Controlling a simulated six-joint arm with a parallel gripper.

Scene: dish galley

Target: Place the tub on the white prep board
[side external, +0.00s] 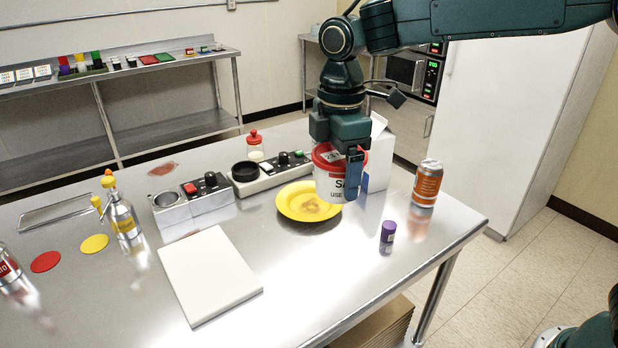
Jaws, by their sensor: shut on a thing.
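My gripper (350,172) is shut on the tub (329,187), a white container with a red lid and dark lettering. The tub is upright and hangs in front of the right part of the yellow plate in the side external view. Its height above the table is hard to tell. Part of the tub is hidden by my gripper's finger. The white prep board (206,273) lies flat and bare at the front middle of the table, to the left of the tub and nearer the camera.
The yellow plate (290,206) with a brown patch lies beside the tub. An orange can (427,184) and a purple cylinder (388,232) stand to the right. A white carton (381,155) is behind my gripper. Control boxes (208,197) and bottles (122,215) stand behind and left of the board.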

